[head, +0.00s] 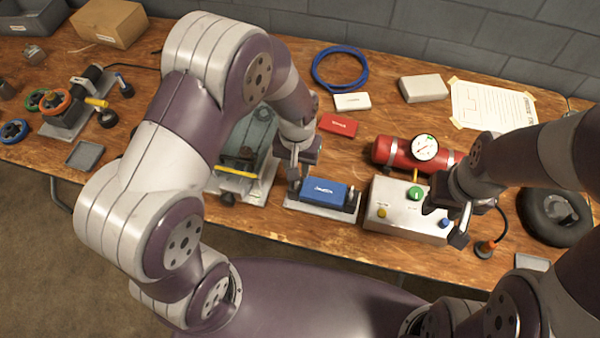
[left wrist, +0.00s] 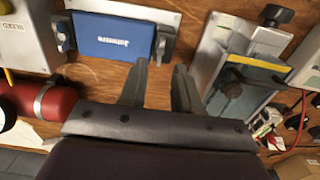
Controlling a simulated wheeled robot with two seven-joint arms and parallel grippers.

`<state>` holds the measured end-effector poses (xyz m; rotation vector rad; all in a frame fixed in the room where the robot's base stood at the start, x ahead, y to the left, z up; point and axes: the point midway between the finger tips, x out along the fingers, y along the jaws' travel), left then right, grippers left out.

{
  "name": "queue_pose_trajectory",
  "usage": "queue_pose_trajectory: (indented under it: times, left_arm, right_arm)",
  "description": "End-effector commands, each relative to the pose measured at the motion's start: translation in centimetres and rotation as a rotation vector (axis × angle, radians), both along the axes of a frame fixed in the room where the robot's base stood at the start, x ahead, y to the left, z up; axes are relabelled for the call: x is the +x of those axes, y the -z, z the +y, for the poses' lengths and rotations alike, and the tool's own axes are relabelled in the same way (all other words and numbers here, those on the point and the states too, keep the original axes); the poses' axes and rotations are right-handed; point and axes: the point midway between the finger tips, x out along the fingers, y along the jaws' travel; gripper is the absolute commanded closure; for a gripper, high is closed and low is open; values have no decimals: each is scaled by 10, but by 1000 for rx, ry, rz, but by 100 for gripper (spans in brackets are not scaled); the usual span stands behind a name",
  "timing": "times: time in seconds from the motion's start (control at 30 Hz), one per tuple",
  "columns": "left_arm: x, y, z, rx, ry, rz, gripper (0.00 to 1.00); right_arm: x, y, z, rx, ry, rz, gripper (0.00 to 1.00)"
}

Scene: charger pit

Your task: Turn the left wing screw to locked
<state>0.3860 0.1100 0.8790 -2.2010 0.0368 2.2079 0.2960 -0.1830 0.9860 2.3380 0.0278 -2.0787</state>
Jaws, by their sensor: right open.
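A blue block (head: 323,191) with white lettering sits in a metal cradle (head: 322,208); it also shows in the left wrist view (left wrist: 112,36), which looks turned around. The left wing screw (left wrist: 163,43) is the dark fitting at the block's right end in the left wrist view. My left gripper (left wrist: 161,67) is open, its two fingers apart and pointing at this screw; I cannot tell whether they touch it. The right wing screw (head: 352,199) is at the other end. My right gripper (head: 448,224) is open and empty.
A metal box (head: 405,218) with a green knob stands right of the cradle, in front of a red cylinder (head: 395,152) with a gauge. A grey clamped unit (head: 250,140) stands close on the left. A red block (head: 338,124) lies behind the cradle.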

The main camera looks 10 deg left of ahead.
Motion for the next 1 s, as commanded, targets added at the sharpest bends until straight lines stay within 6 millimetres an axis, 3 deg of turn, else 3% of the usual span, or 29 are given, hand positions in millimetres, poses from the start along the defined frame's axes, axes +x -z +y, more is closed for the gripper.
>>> queue_pose_trajectory:
  times: [0.2,0.53,0.57,0.63,0.67,1.0]
  left_arm:
    - [0,37,0,0,0,0,68]
    - [0,44,0,-1,1,-3,68]
    - [0,44,0,-1,1,-3,71]
    - [0,44,0,-1,1,-3,94]
    - [0,44,0,-1,1,-3,100]
    - [0,43,0,0,19,-2,100]
  right_arm:
    - [0,1,0,0,0,0,57]
    - [0,1,0,0,0,0,57]
    - [0,1,0,0,0,0,57]
    - [0,1,0,0,0,0,57]
    - [0,1,0,0,0,0,57]
    - [0,-1,0,0,0,0,57]
